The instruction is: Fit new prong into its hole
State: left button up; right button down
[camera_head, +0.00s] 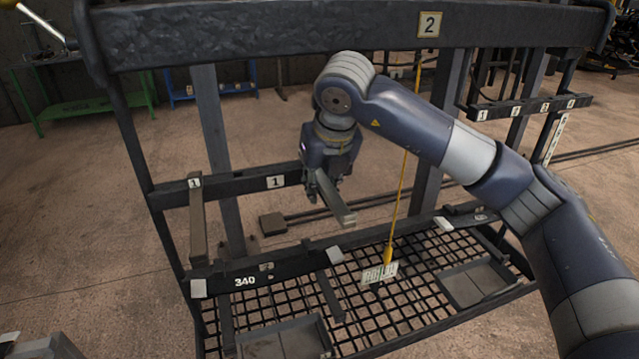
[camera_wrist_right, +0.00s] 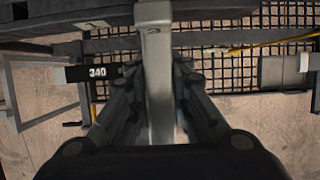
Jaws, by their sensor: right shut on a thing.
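My right gripper (camera_head: 322,188) is shut on a grey bar-shaped prong (camera_head: 338,207), whose free end points down and to the right. In the right wrist view the prong (camera_wrist_right: 157,75) runs upright between the two fingers, with a small dark mark near its top. The gripper is at the dark rail (camera_head: 235,184) labelled 1, by the rail's right end. Another bar (camera_head: 197,225), also labelled 1, stands at the left of this rail. The prong's hole cannot be made out.
The rack's top beam (camera_head: 300,32) bears a label 2. Below are a rail marked 340 (camera_head: 290,262), a black mesh shelf (camera_head: 375,315) and grey trays (camera_head: 290,340). A yellow rod (camera_head: 403,185) stands right of the gripper. A numbered rail (camera_head: 525,108) is at right.

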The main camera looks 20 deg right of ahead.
aim_at(329, 189)
jog(key=shift+f+b, duration=0.45)
jog(key=c, duration=1.5)
grip_release()
jog(key=shift+r, duration=0.1)
jog(key=shift+o, duration=0.5)
jog(key=v, duration=1.2)
jog(key=shift+a, duration=0.1)
